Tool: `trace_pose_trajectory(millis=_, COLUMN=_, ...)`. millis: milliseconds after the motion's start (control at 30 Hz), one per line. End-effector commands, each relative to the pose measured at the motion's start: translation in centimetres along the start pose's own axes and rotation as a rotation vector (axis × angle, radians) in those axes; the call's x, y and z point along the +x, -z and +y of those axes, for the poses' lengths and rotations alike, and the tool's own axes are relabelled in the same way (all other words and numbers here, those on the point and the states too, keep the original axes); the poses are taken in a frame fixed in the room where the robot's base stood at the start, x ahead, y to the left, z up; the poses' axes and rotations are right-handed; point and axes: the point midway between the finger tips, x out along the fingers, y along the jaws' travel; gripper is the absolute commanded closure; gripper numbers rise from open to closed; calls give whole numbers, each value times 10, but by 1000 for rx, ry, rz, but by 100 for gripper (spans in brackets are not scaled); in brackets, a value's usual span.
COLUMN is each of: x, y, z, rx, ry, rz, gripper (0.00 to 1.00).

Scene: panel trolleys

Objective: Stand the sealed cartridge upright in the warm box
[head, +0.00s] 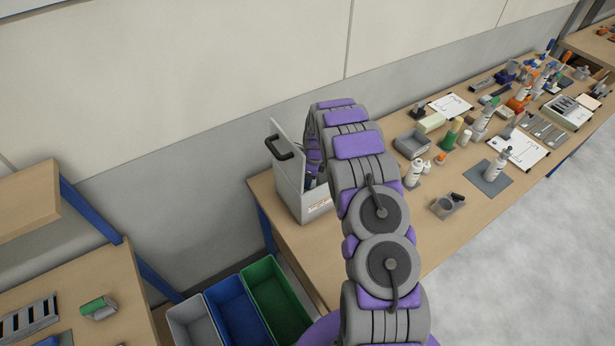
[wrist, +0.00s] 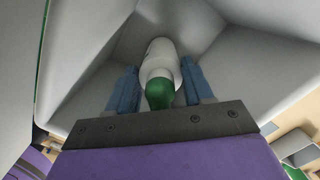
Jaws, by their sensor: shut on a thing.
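The warm box (head: 296,204) is a pale grey box at the left end of the long bench in the head view. Its lid (head: 289,158) with a black handle stands raised. My arm reaches into the box and hides much of its opening. In the wrist view, my gripper (wrist: 160,78) has its blue fingers shut on the cartridge (wrist: 159,55), a white body with a green end toward the camera. Grey inner walls (wrist: 95,65) surround it. The far end points into the box; I cannot tell whether it touches the floor. The cartridge is hidden in the head view.
Grey, blue (head: 235,308) and green (head: 275,300) bins stand below the bench's left end. A grey tray (head: 411,144), bottles (head: 414,174) and a small grey holder (head: 447,206) are right of my arm. Tools crowd the far bench. Bare bench top lies before the holder.

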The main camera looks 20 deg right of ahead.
Motion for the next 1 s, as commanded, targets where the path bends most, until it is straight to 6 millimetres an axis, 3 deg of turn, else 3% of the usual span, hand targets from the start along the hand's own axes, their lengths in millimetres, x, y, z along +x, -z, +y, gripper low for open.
trace_pose_trajectory(millis=833, x=10, y=1, z=0, rx=1, ry=1, rz=0, gripper=100)
trace_pose_trajectory(millis=867, x=10, y=1, z=0, rx=1, ry=1, rz=0, gripper=48)
trace_pose_trajectory(millis=1000, x=10, y=2, z=-1, rx=2, ry=1, rz=-1, gripper=35)
